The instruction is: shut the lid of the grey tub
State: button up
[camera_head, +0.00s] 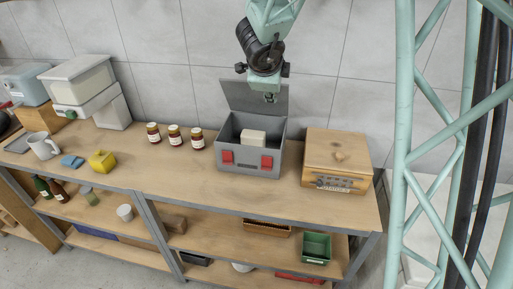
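The grey tub (224,133) stands on the wooden bench top, with two red latches on its front. Its lid (252,95) is open and stands up at the back of the tub. A pale block (253,137) lies inside the tub. My gripper (270,97) points down above the tub, in front of the raised lid in the picture. Its fingertips are too small to tell whether they are open or shut, and I cannot tell whether it touches the lid.
A wooden box (340,150) stands close to the tub's right. Several small jars (174,136) stand to its left. Farther left are a yellow item (102,161), a blue cloth (72,161) and a mug (42,146). The bench top (190,175) in front is clear.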

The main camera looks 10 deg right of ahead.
jog(key=shift+r, duration=0.15)
jog(key=shift+r+p, duration=2.85)
jog(key=shift+p, duration=0.3)
